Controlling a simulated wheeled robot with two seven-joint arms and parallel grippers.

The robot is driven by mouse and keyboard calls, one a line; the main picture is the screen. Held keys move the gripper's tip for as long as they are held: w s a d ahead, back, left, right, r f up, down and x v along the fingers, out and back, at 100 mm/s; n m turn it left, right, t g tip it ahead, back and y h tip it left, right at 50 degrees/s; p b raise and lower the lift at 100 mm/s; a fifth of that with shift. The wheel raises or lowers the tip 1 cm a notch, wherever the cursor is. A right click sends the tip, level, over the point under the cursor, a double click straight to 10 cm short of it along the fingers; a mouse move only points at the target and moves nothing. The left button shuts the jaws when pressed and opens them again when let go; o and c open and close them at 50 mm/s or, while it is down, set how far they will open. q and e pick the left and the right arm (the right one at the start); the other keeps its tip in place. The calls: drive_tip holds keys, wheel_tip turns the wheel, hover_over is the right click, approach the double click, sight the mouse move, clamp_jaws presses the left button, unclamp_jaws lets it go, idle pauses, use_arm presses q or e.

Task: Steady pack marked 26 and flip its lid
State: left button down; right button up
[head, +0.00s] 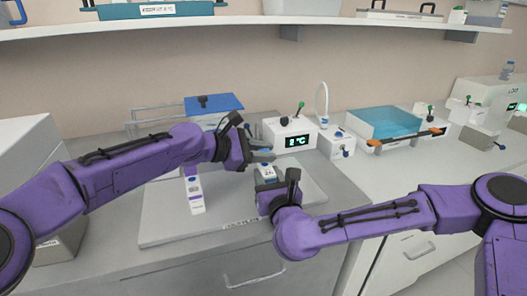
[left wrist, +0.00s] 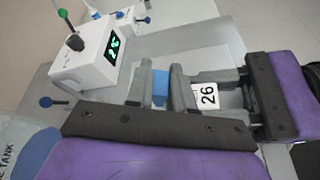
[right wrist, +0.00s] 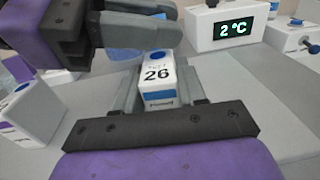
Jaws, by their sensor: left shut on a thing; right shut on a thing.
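The pack marked 26 (right wrist: 157,82) is a small white box with blue bands, upright over the grey mat. In the head view the pack (head: 266,172) shows between the two hands, and its label also shows in the left wrist view (left wrist: 207,96). My right gripper (head: 268,190) is shut around its lower body; its fingers show either side of it in the right wrist view (right wrist: 158,95). My left gripper (head: 264,157) is at the pack's top, its fingers shut on a blue piece (left wrist: 160,87) that appears to be the lid. The fingers partly hide this piece.
A second white pack with purple marks (head: 195,192) stands left on the mat (head: 165,232). Behind are a box with a 2 °C display (head: 290,138), a blue-lidded container (head: 213,103) and a blue tank (head: 385,122).

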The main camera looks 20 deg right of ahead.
use_arm(q)
drive_tip(key=shift+r, duration=0.1)
idle(0.3)
drive_tip(key=c, duration=1)
unclamp_jaws()
drive_tip(key=shift+c, duration=0.2)
